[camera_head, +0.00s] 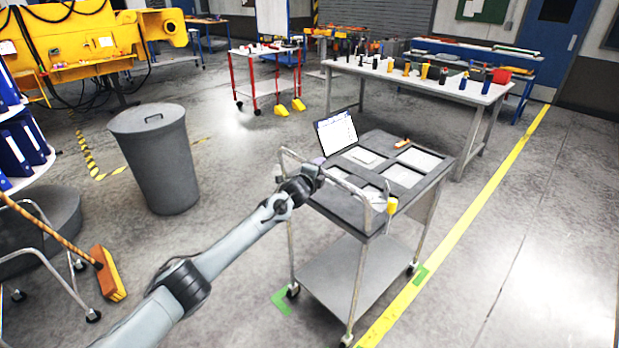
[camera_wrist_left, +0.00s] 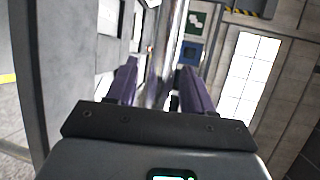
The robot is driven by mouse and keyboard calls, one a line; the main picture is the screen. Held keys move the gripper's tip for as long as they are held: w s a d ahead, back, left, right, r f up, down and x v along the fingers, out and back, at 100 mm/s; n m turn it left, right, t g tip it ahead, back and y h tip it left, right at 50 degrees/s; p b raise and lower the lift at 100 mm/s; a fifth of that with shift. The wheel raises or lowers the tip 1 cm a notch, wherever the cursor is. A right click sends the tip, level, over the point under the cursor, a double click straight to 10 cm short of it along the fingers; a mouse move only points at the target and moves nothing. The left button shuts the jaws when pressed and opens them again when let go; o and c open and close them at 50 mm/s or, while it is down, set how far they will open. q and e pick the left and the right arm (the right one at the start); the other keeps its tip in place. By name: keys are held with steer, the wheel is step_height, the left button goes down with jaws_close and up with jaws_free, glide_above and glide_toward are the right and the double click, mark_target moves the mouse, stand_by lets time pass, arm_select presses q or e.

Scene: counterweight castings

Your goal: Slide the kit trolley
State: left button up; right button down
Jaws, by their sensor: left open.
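The kit trolley (camera_head: 345,275) is a grey two-shelf cart standing in the middle of the head view. Its dark top has several recesses with light inserts and an upright white sheet or screen (camera_head: 338,133). A metal push handle (camera_head: 348,184) rises at its near left end. My left gripper (camera_head: 318,163) is at this handle, partly hidden by its own wrist. In the left wrist view its purple fingers (camera_wrist_left: 158,76) are apart, with a shiny metal bar (camera_wrist_left: 166,48) between them. Contact cannot be told. My right gripper is in neither view.
Green floor marks (camera_head: 283,301) lie by the trolley's wheels, and a yellow floor line (camera_head: 480,215) runs along its right. A grey bin (camera_head: 158,165) stands left, a broom (camera_head: 108,273) nearer. A workbench (camera_head: 425,78) stands behind. Floor right of the line is clear.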

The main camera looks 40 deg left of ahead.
arm_select(q)
steer(key=p+v, duration=0.1)
steer(key=v, duration=0.7)
steer(key=shift+s, duration=0.35)
steer(key=shift+d+r, duration=0.1)
steer(key=shift+r, duration=0.05)
